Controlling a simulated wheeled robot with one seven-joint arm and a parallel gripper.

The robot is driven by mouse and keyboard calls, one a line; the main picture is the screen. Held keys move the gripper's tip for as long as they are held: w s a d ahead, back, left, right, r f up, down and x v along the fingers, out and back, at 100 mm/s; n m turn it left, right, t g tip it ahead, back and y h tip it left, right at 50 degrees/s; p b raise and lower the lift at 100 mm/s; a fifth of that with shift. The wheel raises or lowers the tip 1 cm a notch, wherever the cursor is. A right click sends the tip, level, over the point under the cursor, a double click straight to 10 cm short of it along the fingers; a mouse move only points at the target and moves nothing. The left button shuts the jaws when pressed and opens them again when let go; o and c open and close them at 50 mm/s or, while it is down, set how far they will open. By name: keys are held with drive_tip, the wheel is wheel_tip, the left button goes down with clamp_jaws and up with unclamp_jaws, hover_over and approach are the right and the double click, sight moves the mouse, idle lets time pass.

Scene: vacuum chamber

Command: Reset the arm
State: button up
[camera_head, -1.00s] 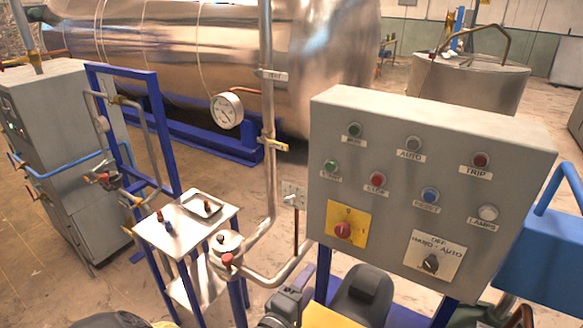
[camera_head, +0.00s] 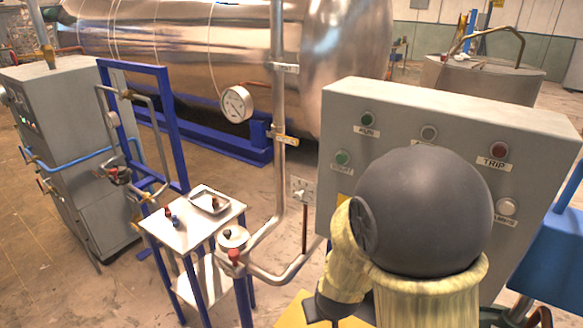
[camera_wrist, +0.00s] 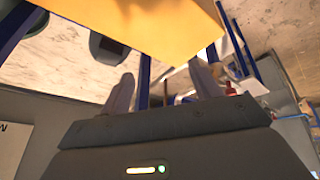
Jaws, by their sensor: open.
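My arm rises at the lower right of the head view, with a big dark round joint and yellowish links in front of the control panel (camera_head: 340,110). It hides the middle and lower part of the panel. The gripper itself does not show clearly in the head view. In the wrist view my gripper (camera_wrist: 163,90) has its two fingers apart, with nothing between them. A yellow-orange surface (camera_wrist: 150,25) fills the top of that view beyond the fingertips.
A small white table (camera_head: 190,232) with a metal tray (camera_head: 222,207) stands left of the arm. A grey cabinet (camera_head: 70,150) is at the left, and a blue box (camera_head: 552,250) at the right.

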drive_tip(key=s+d+r+m+g+b, duration=0.1)
drive_tip(key=s+d+r+m+g, duration=0.1)
drive_tip(key=s+d, duration=0.4)
drive_tip(key=shift+s+d+r+m, duration=0.35)
drive_tip(key=shift+d+r, duration=0.3)
drive_tip(key=shift+r, duration=0.25)
idle(0.3)
